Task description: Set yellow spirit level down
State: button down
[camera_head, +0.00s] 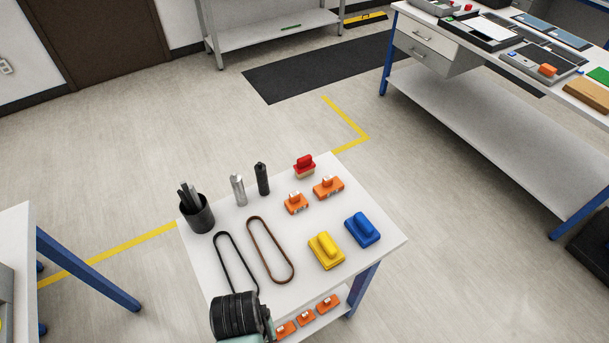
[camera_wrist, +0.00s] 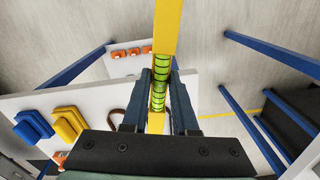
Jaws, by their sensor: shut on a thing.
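The yellow spirit level (camera_wrist: 167,28) with green vials runs up the middle of the wrist view. My gripper (camera_wrist: 161,85) is shut on it, with one dark finger on each side. The level's lower end is hidden behind the gripper body. In the head view my dark wrist (camera_head: 236,316) is at the near left corner of the small white table (camera_head: 220,262); the fingers and the level cannot be made out there.
The table carries a black cup (camera_head: 197,214), two belts (camera_head: 270,250), a yellow block (camera_head: 326,250), a blue block (camera_head: 362,229), orange parts (camera_head: 328,187) and a red part (camera_head: 305,165). Orange parts (camera_wrist: 134,51) sit on its lower shelf. A workbench (camera_head: 470,110) stands right.

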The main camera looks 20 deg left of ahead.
jog(key=w+d+f+m, duration=0.3)
jog(key=d+f, duration=0.1)
jog(key=d, duration=0.3)
jog(key=w+d+f+m, duration=0.3)
jog(key=d+f+m, duration=0.1)
jog(key=d, duration=0.3)
jog(key=shift+w+d+f, duration=0.2)
jog(key=shift+d+f, duration=0.05)
jog(key=shift+f, duration=0.05)
